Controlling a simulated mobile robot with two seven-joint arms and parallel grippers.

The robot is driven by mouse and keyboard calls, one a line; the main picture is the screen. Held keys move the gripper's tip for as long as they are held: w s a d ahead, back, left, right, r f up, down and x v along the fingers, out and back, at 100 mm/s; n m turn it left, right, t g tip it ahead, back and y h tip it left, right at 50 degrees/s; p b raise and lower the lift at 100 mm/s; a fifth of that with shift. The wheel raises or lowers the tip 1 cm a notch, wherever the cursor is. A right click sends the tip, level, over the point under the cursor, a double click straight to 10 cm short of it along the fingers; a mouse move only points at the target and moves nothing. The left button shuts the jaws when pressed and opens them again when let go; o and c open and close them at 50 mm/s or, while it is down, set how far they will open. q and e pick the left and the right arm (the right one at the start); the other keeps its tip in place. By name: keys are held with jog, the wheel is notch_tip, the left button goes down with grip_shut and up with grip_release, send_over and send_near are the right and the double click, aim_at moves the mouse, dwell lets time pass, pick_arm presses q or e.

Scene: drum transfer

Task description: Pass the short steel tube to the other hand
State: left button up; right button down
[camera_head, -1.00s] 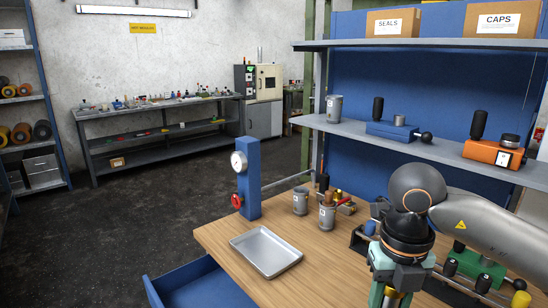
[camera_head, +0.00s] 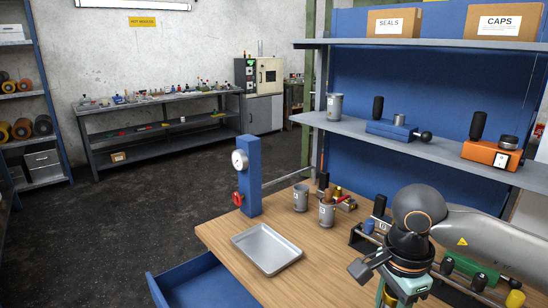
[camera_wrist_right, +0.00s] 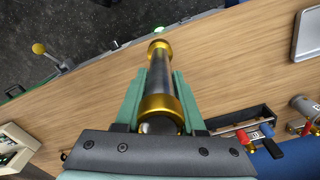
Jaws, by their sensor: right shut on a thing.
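The short steel tube (camera_wrist_right: 152,82) has a dark steel middle and brass-coloured ends. In the right wrist view it lies between the two green fingers of my right gripper (camera_wrist_right: 154,90), which is shut on it. The tube's far end points away from the wrist over the wooden bench. In the head view my right gripper (camera_head: 390,293) is at the bottom right over the bench, and most of the tube is hidden or cut off there. My left gripper is in neither view.
A metal tray (camera_head: 266,249) lies on the wooden bench (camera_head: 325,262). A blue post with a gauge (camera_head: 249,178) stands behind it, near two grey cups (camera_head: 301,198). An open blue drawer (camera_head: 205,289) juts out at the front left. A shelf (camera_head: 430,150) overhangs the back.

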jog(key=n, duration=0.7)
jog(key=n+p, duration=0.1)
jog(key=n, duration=0.2)
jog(key=shift+s+d+f+n, duration=0.1)
jog(key=shift+d+f+n, duration=0.25)
jog(key=shift+d+n, duration=0.05)
jog(key=n, duration=0.4)
jog(key=shift+d+f+p, duration=0.1)
jog(key=shift+f+p, duration=0.1)
jog(key=shift+p, duration=0.1)
